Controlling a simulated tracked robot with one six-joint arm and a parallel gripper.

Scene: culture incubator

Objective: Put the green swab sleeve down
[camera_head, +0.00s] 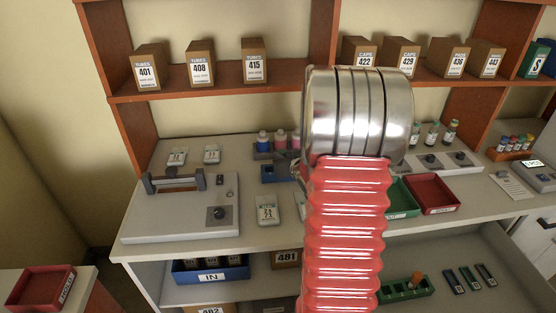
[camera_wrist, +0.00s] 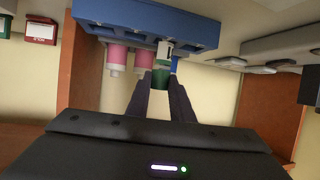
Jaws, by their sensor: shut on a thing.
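The green swab sleeve (camera_wrist: 161,78) shows in the wrist view as a small dark green piece with a pale upper part. My gripper (camera_wrist: 162,84) is shut on it, with one dark finger on each side. The sleeve is in front of the blue rack (camera_wrist: 130,20); I cannot tell whether it touches the rack. In the head view my red and silver arm hides the sleeve and most of my gripper. A blue rack with bottles (camera_head: 262,148) shows there just left of the arm.
The grey bench device with a handle (camera_head: 150,218) stands at the left of the counter. A red tray (camera_head: 433,208) and a green tray (camera_head: 401,212) lie right of my arm. A white-labelled item (camera_head: 267,210) lies on the counter front. Boxes line the upper shelf (camera_head: 220,88).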

